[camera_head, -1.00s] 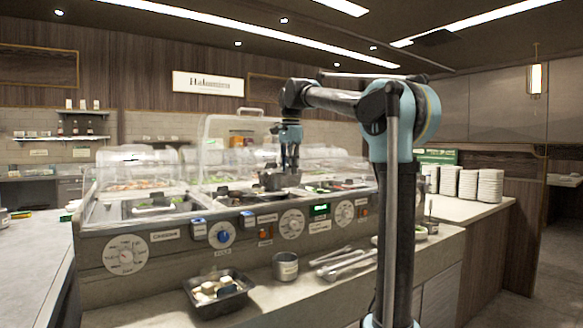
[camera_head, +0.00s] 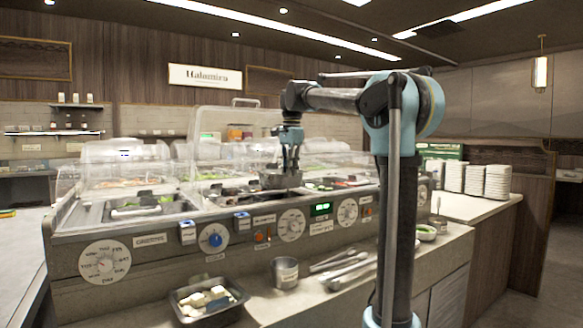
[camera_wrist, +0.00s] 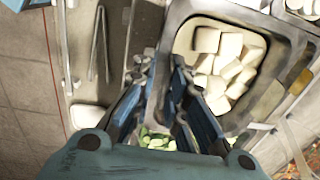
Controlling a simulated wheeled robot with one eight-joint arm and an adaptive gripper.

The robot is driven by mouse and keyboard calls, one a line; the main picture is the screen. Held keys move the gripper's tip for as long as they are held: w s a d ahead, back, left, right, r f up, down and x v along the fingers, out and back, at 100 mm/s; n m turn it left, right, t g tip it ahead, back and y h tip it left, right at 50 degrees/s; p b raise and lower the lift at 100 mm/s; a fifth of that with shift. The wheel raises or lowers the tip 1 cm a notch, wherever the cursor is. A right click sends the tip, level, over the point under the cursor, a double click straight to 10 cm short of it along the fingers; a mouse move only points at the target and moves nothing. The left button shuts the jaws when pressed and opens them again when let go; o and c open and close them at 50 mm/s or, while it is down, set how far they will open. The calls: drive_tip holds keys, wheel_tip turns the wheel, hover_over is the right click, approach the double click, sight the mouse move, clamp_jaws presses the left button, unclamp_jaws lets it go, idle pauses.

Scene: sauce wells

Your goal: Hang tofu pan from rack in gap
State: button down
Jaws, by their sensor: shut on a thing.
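The tofu pan (camera_wrist: 275,25) is a metal pan holding several white tofu cubes (camera_wrist: 225,60) in the wrist view. My gripper (camera_wrist: 162,68) is shut at its near left edge; the exact contact is partly hidden by the fingers. In the head view, my gripper (camera_head: 291,166) holds the grey pan (camera_head: 281,180) over the well counter, and its contents do not show there. The rack (camera_head: 165,213) is the row of wells with food pans under clear covers. Dark parts show near the held pan, but I cannot tell exactly where the gap lies.
A dark tray of pale pieces (camera_head: 180,305), a metal cup (camera_head: 285,274) and tongs (camera_head: 345,270) lie on the lower front counter. Clear covers (camera_head: 225,140) rise behind the wells. Plate stacks (camera_head: 497,182) stand at right.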

drive_tip(key=shift+a+f, duration=0.1)
drive_tip(key=shift+f, duration=3.85)
drive_tip(key=shift+s+a+f, duration=0.1)
drive_tip(key=shift+s+f, duration=0.4)
drive_tip(key=shift+f, duration=0.05)
drive_tip(key=c, duration=1.6)
unclamp_jaws()
drive_tip(key=shift+o, duration=0.4)
drive_tip(key=shift+w+a, duration=0.1)
drive_tip(key=shift+w+r, duration=0.1)
drive_tip(key=shift+r, duration=0.05)
wheel_tip(320, 180, up, 12)
drive_tip(key=shift+s, duration=0.3)
